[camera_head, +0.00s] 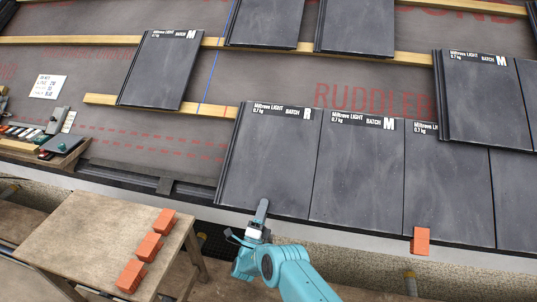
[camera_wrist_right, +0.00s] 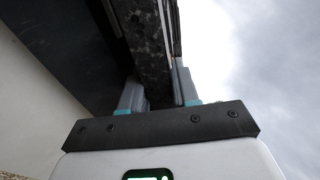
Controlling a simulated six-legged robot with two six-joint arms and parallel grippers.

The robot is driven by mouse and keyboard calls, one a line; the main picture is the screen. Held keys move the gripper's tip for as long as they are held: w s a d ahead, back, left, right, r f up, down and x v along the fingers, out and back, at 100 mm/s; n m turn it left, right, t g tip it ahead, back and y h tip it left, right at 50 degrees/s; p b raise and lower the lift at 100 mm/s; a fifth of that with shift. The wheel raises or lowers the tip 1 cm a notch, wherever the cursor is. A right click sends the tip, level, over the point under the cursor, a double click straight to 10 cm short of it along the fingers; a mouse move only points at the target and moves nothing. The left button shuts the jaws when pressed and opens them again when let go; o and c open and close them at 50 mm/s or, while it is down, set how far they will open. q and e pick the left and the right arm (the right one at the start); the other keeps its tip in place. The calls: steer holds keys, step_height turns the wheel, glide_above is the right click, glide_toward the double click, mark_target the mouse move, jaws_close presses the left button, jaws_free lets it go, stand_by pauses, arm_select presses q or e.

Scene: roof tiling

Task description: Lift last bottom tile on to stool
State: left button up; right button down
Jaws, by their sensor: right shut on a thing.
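The leftmost bottom-row tile (camera_head: 265,160) is dark grey with a label reading BATCH R. It lies on the roof slope beside a tile marked M (camera_head: 355,175). In the right wrist view one finger of my right gripper (camera_wrist_right: 158,88) is on each side of a dark edge, and the jaws are shut on the tile. The wooden stool (camera_head: 85,235) stands at lower left, apart from the tile. My left gripper is not in view.
Several orange blocks (camera_head: 150,247) stand along the stool's right side; its left part is bare. Another orange block (camera_head: 419,241) is at the eave, right. More tiles (camera_head: 160,70) lie on wooden battens (camera_head: 110,100).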

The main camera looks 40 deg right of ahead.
steer(key=shift+r, duration=0.2)
steer(key=shift+s+a+r+p, duration=0.15)
steer(key=shift+r+p, duration=0.35)
steer(key=shift+r, duration=0.05)
steer(key=shift+s+a+r, duration=0.1)
steer(key=shift+a+r, duration=0.05)
steer(key=shift+r, duration=0.15)
stand_by(1.4)
steer(key=shift+b, duration=0.5)
steer(key=shift+s+a+r, duration=0.2)
steer(key=shift+a+r, duration=0.05)
steer(key=shift+r, duration=0.2)
stand_by(0.4)
